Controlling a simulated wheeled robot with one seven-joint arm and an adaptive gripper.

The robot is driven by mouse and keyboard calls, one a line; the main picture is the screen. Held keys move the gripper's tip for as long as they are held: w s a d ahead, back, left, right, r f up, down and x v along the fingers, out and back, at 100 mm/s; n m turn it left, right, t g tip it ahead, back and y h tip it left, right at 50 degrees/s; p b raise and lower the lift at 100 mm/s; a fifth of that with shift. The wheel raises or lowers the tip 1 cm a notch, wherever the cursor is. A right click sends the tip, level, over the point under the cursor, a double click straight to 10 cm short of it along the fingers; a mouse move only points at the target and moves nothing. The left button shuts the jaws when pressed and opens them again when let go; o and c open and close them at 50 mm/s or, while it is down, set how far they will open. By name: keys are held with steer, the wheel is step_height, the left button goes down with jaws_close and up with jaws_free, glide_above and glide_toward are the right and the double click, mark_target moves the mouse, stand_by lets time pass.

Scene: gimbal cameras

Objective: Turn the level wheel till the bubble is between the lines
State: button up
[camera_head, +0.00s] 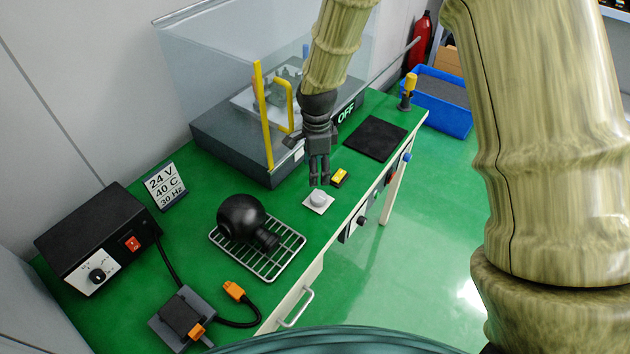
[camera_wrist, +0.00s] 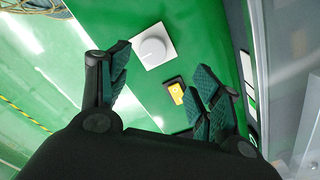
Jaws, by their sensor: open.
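A round grey-white wheel (camera_head: 318,198) sits on a square white plate near the front edge of the green bench. It also shows between and beyond my fingertips in the wrist view (camera_wrist: 153,47). A small yellow level (camera_head: 340,176) in a dark frame lies beside it, to its right and farther back; it shows in the wrist view too (camera_wrist: 176,92). Its bubble and lines are too small to make out. My gripper (camera_head: 319,184) points down just above the wheel, open and empty. In the wrist view its fingers (camera_wrist: 163,70) are spread, apart from the wheel.
A clear-walled machine with a yellow handle (camera_head: 264,115) and an OFF sign stands behind my gripper. A black camera-like body (camera_head: 241,217) lies on a wire rack (camera_head: 284,261) to the left. A black mat (camera_head: 375,139) lies to the right. Controls line the bench front (camera_head: 362,222).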

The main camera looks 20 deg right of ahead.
mark_target(319, 196)
steer(key=shift+s+f, duration=0.25)
steer(key=shift+f, duration=0.1)
steer(key=shift+s+d+f+p, duration=0.15)
steer(key=shift+s+f+p, duration=0.2)
steer(key=shift+s, duration=0.25)
steer(key=shift+s+d+f+p, duration=0.2)
steer(key=shift+s+f, duration=0.15)
steer(key=shift+s, duration=0.2)
steer(key=f, duration=0.1)
steer(key=w+f, duration=0.1)
steer(key=f, duration=0.1)
steer(key=w+f+p, duration=0.1)
steer(key=f, duration=0.1)
steer(key=shift+a+f, duration=0.15)
steer(key=shift+a, duration=0.05)
steer(key=shift+s+f, duration=0.45)
steer(key=shift+s, duration=0.05)
steer(key=shift+w+f+p, duration=0.3)
steer(key=shift+f+p, duration=0.05)
steer(key=shift+f, duration=0.55)
steer(key=shift+s+r, duration=0.15)
steer(key=shift+s, duration=0.05)
steer(key=shift+w, duration=0.15)
steer(key=c, duration=1.1)
